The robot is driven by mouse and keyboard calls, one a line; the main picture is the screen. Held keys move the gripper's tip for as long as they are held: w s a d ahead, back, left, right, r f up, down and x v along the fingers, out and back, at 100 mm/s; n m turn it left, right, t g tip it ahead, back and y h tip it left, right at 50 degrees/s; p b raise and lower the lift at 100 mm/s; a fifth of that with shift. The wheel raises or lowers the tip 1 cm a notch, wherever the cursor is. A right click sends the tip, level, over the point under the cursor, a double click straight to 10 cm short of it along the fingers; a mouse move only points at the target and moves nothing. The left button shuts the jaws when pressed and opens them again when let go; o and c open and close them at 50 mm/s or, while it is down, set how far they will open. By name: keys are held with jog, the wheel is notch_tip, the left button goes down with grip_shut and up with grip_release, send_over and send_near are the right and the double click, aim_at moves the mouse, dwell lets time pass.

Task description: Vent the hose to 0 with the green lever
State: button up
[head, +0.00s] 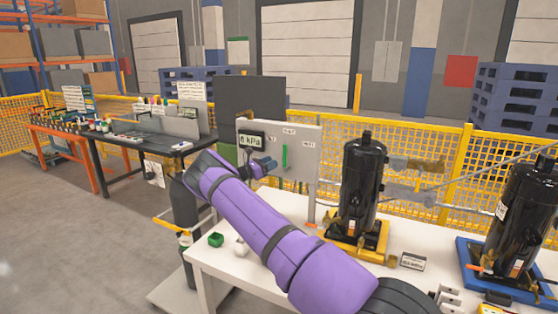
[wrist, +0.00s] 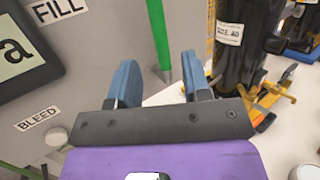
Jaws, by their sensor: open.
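The green lever (head: 284,156) hangs upright on the front of a grey panel (head: 305,137). It also shows in the wrist view as a green bar (wrist: 159,32), beyond and between the fingertips. The panel's display (head: 251,141) shows what looks like 6 kPa. In the wrist view, the display (wrist: 14,50) is cut off, beside a FILL label (wrist: 58,9) and a BLEED label (wrist: 37,118). My gripper (head: 264,166) is open in front of the panel. Its blue fingers (wrist: 160,80) are apart with nothing between them. I cannot pick out the hose with certainty.
A black compressor (head: 362,185) stands on a yellow base right of the panel; another (head: 527,215) stands farther right on a blue base. A dark cylinder (head: 183,215) stands left of the table.

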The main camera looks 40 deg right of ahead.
jog(key=shift+v, duration=1.55)
